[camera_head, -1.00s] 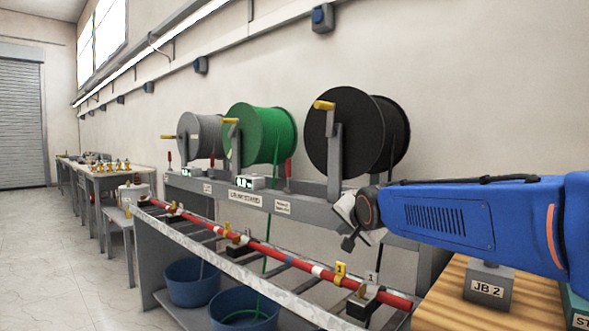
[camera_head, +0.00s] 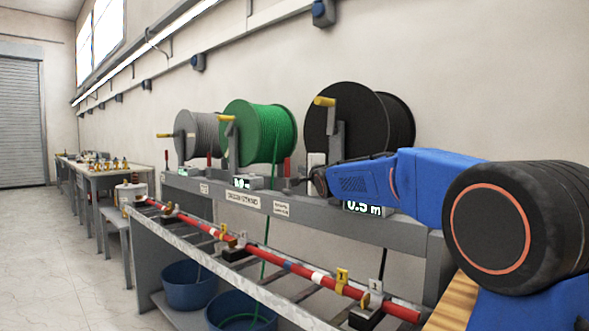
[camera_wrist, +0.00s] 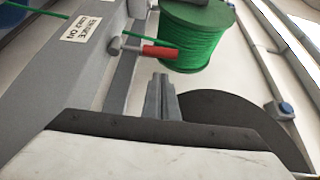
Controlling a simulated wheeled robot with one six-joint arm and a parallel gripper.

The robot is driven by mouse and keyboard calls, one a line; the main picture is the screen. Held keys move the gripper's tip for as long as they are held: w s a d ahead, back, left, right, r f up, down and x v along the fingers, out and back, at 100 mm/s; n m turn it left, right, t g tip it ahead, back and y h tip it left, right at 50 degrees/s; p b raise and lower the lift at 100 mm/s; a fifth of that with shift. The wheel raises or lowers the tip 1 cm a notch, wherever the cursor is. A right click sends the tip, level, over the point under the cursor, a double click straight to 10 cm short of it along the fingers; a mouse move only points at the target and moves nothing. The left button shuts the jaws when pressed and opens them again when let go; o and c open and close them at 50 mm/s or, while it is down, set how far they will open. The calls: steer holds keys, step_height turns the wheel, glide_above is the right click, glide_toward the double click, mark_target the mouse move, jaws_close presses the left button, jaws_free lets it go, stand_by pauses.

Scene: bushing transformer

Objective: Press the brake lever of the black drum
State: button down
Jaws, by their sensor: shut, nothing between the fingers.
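The black drum (camera_head: 345,125) is mounted on the grey rack, right of the green drum. It also shows as a dark disc in the wrist view (camera_wrist: 235,115). A lever with a red handle (camera_head: 287,166) stands at the left of the black drum. In the wrist view the red handle (camera_wrist: 160,52) lies just beyond my fingertips, with a small gap in the picture. My gripper (camera_wrist: 160,80) is shut and empty. In the head view it is small and partly hidden by my wrist, near the foot of that lever; contact cannot be told.
The green drum (camera_head: 262,135) and grey drum (camera_head: 197,135) stand to the left. The black drum's yellow-handled crank (camera_head: 325,101) is above my wrist. A display reading 0.5 m (camera_head: 362,208) is under my arm. A red striped bar (camera_head: 290,267) runs along the lower bench.

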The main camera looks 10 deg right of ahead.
mark_target(286, 170)
stand_by(0.3)
steer(key=w, duration=1)
steer(key=shift+a, duration=0.45)
steer(key=shift+s+a, duration=0.1)
steer(key=shift+a, duration=0.05)
steer(key=s+a+n, duration=0.1)
steer(key=a+n+t, duration=0.1)
steer(key=n, duration=0.1)
steer(key=s+a+n+t+y, duration=0.1)
steer(key=n, duration=0.1)
steer(key=shift+s+a+f, duration=0.3)
steer(key=shift+s+f, duration=0.05)
steer(key=a+f+n+y, duration=0.1)
steer(key=n, duration=0.1)
steer(key=s+a+f+n+t+y, duration=0.1)
steer(key=n, duration=0.1)
steer(key=s+a+f+n+y, duration=0.1)
steer(key=n, duration=0.1)
steer(key=shift+s+a+t, duration=0.2)
steer(key=shift+s+t, duration=0.05)
steer(key=shift+t, duration=0.15)
steer(key=shift+a+f, duration=0.1)
steer(key=shift+f, duration=0.1)
